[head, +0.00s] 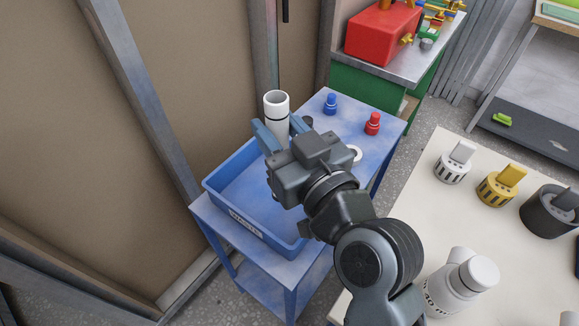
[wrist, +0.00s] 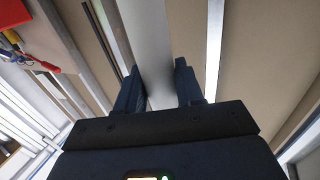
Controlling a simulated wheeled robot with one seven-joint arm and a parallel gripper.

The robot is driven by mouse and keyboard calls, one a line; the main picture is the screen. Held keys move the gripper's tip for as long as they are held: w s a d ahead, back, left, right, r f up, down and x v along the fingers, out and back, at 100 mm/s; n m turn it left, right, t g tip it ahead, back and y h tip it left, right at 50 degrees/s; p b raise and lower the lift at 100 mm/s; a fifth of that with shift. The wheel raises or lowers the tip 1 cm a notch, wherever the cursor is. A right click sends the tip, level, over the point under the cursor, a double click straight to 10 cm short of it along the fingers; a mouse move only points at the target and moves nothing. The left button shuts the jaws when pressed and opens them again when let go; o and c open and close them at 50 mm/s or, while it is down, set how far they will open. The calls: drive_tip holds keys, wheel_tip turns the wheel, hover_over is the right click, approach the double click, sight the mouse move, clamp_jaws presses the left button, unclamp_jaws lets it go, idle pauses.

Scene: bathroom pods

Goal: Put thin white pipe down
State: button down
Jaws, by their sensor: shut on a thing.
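The thin white pipe (head: 276,104) stands roughly upright between the fingers of my gripper (head: 277,132) in the head view. It has an open top and a dark ring below the rim. My gripper is shut on it, above the blue tray on the blue cart. In the wrist view the pipe (wrist: 150,45) runs up between the two dark fingers of my gripper (wrist: 160,88). The pipe's lower end is hidden by my gripper, so I cannot tell whether it touches the tray or cart.
The blue tray (head: 213,187) sits on the blue cart (head: 385,117). A blue fitting (head: 331,104), a red fitting (head: 373,123) and a white ring (head: 355,153) are on the cart. A cream table (head: 424,186) with several fittings stands at right. A brown wall panel (head: 70,130) is at left.

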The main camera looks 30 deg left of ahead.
drive_tip(key=shift+f, duration=3.3)
drive_tip(key=shift+f+b, duration=0.1)
drive_tip(key=shift+b, duration=0.3)
drive_tip(key=c, duration=0.7)
unclamp_jaws()
drive_tip(key=shift+a, duration=0.1)
drive_tip(key=shift+s+d, duration=0.15)
drive_tip(key=shift+d, duration=0.15)
drive_tip(key=b+v, duration=0.3)
drive_tip(key=v, duration=0.8)
drive_tip(key=shift+s+d, duration=0.1)
drive_tip(key=shift+d, duration=0.1)
